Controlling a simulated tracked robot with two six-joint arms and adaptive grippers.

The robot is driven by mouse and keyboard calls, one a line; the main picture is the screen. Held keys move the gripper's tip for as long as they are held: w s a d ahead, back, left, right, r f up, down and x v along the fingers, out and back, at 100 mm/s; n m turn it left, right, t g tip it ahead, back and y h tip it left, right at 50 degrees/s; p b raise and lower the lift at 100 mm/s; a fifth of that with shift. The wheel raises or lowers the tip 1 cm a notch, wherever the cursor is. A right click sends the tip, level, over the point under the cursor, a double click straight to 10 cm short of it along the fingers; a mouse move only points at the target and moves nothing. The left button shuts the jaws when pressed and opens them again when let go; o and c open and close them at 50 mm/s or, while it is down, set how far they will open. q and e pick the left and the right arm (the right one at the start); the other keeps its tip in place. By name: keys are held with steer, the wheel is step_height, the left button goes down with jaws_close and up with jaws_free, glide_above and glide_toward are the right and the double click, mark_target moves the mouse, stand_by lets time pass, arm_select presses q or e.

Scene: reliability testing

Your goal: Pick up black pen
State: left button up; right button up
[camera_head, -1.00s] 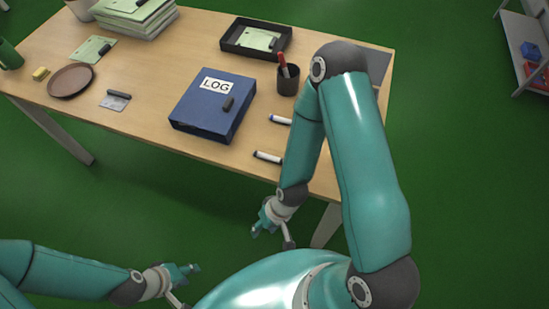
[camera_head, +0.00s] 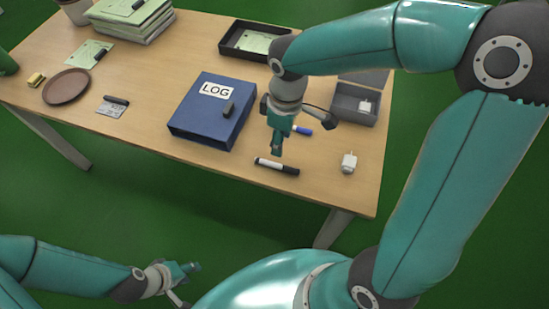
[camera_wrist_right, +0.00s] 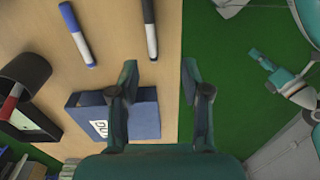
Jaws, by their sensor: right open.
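The black pen (camera_head: 277,166) is a white-bodied marker with black ends, lying near the table's front edge. In the right wrist view the black pen (camera_wrist_right: 150,28) lies just beyond the fingertips, slightly left of the line between them. My right gripper (camera_head: 277,151) points down just above and behind the pen in the head view. Its fingers (camera_wrist_right: 159,68) are apart with nothing between them. My left gripper (camera_head: 192,268) is low in front of the table, away from the pen. Its finger gap is unclear.
A blue marker (camera_head: 303,131) lies behind the pen. The blue LOG binder (camera_head: 195,128) is to its left and a white plug-like item (camera_head: 348,163) to its right. A grey open box (camera_head: 345,107) and a black tray (camera_head: 232,53) stand farther back. The pen cup (camera_wrist_right: 30,68) is beside the binder.

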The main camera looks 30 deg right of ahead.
step_height(320, 180, up, 2)
steer(key=d, duration=0.2)
steer(key=b, duration=0.1)
glide_above(287, 167)
steer(key=shift+h, duration=0.3)
step_height(287, 167, down, 11)
steer(key=shift+w+a+f, duration=0.1)
steer(key=shift+a, duration=0.05)
steer(key=shift+s+f, duration=0.2)
steer(key=shift+f, duration=2.35)
jaws_close()
